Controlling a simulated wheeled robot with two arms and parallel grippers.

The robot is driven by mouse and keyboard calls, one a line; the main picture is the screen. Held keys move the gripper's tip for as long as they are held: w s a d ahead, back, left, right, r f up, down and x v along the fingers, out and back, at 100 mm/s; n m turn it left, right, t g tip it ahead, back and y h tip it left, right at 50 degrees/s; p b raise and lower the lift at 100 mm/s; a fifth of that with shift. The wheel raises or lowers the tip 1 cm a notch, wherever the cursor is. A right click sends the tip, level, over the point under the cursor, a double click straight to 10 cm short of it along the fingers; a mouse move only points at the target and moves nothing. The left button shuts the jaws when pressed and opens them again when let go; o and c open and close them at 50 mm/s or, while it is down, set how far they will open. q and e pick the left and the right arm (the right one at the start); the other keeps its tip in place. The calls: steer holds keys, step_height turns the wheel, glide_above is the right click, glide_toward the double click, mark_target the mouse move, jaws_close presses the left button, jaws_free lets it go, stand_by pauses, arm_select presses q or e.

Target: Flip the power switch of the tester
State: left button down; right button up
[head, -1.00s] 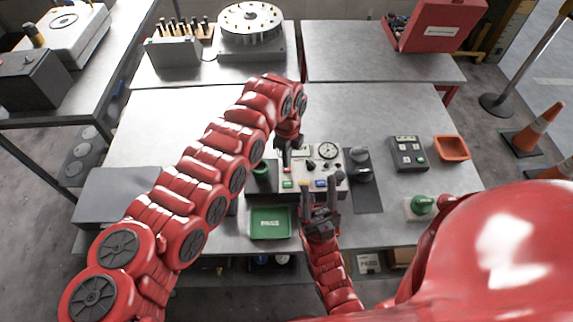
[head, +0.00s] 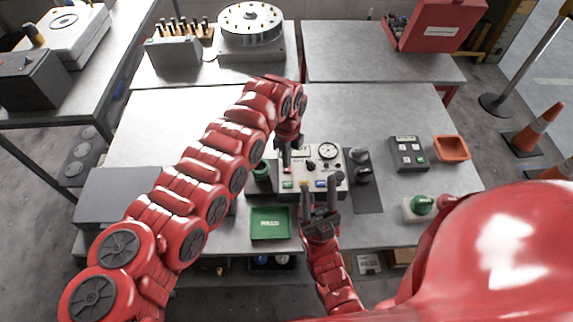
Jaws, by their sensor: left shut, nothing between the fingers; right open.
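The tester (head: 331,168) is a light grey box with a round dial, knobs and coloured buttons on its sloped panel, in the middle of the table in the head view. My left gripper (head: 286,166) is shut and empty, pointing down at the panel's left part, near its red and green controls. I cannot tell whether it touches the panel. My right gripper (head: 320,190) is open and empty, with its fingers in front of the tester's lower edge. The power switch cannot be told apart clearly; the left gripper may hide it.
A green PASS tray (head: 270,223) lies at the front left of the tester. To the right are a dark mat (head: 367,195) with dark knobbed parts, a button box (head: 408,153), an orange bin (head: 451,149) and a green push button (head: 421,205).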

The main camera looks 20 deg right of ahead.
arm_select(q)
steer(key=shift+f+b, duration=1)
steer(key=shift+f, duration=0.2)
stand_by(0.9)
steer(key=shift+r, duration=0.1)
steer(key=shift+r+p, duration=0.5)
steer(key=shift+r, duration=0.8)
steer(key=shift+r+p, duration=0.3)
steer(key=shift+r, duration=1.85)
